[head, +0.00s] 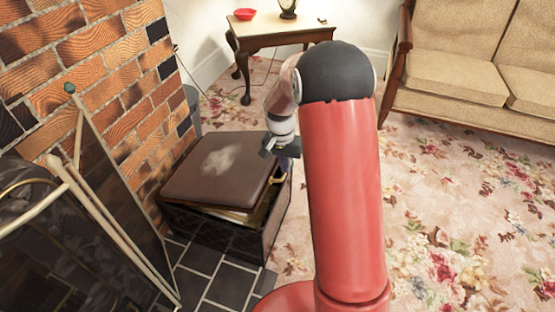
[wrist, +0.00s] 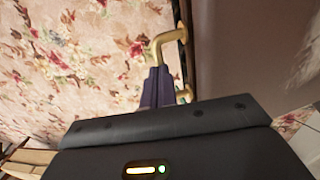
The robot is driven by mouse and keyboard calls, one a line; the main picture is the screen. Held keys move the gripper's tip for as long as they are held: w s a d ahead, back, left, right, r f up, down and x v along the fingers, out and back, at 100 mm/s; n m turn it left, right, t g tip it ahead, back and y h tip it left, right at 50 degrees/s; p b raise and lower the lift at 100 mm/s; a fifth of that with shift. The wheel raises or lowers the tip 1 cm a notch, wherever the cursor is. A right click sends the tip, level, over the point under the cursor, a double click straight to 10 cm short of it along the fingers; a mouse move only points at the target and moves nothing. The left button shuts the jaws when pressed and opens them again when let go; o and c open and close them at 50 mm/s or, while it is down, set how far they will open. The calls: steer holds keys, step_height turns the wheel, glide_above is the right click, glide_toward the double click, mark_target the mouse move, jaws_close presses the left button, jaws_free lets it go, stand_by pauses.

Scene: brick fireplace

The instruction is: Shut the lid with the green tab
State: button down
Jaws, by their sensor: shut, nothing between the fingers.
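A dark box (head: 225,235) with a brown padded lid (head: 190,188) stands on the floor beside the brick wall. The lid lies nearly flat over the box, and a tan strip shows under its near edge; I cannot tell whether it is fully down. In the wrist view the lid (wrist: 232,50) fills the right side. A brass handle (wrist: 160,42) sticks out at its edge. My gripper (wrist: 157,72) is shut and empty, its purple fingers close to the handle; I cannot tell if they touch. In the head view my gripper (head: 285,162) is at the box's right side. No green tab shows clearly.
A fire screen (head: 110,180) with a green knob (head: 70,88) and pale rods stands left of the box. A small wooden table (head: 280,28) is behind, and a tan sofa (head: 460,60) is at upper right. The flowered carpet (head: 440,200) at right is clear.

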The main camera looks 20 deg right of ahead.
step_height(320, 180, down, 14)
steer(key=s+d+t+y+b, duration=0.1)
steer(key=s+d+b, duration=0.1)
steer(key=b, duration=0.6)
steer(key=shift+d+y, duration=0.3)
steer(key=shift+y, duration=0.1)
steer(key=s+r+n+t+p, duration=0.1)
steer(key=s+r+p, duration=0.15)
steer(key=r, duration=0.95)
steer(key=s+r+p, duration=0.2)
steer(key=r+p, duration=0.2)
steer(key=r, duration=0.7)
steer(key=s+a+r+n+t+p, duration=0.2)
steer(key=s+a+r+n, duration=0.1)
steer(key=s+r, duration=0.4)
steer(key=s+a+r+n+t+h+p, duration=0.1)
steer(key=s+a+r+n+t+p, duration=0.1)
steer(key=s+r, duration=0.6)
steer(key=s+a+n+p, duration=0.1)
steer(key=s+a, duration=0.1)
steer(key=s, duration=0.4)
steer(key=shift+a, duration=0.2)
